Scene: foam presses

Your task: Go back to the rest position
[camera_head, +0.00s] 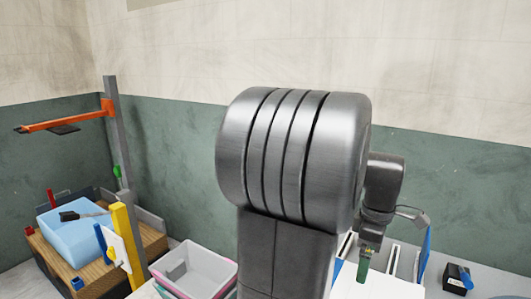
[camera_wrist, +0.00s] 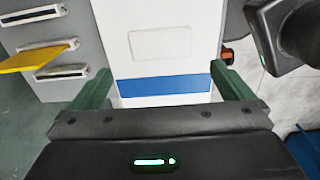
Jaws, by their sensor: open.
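My gripper (camera_wrist: 165,88) is open in the wrist view, with its two green fingers apart and nothing between them. Beyond the fingers is a white panel with a blue stripe (camera_wrist: 180,85). In the head view my large grey arm fills the middle, and a green fingertip of the gripper (camera_head: 364,264) shows low at right of centre. The rest of the gripper is mostly hidden behind the arm there.
A black box (camera_head: 456,278) lies at right. The wrist view shows a slotted grey panel with a yellow plate (camera_wrist: 35,59).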

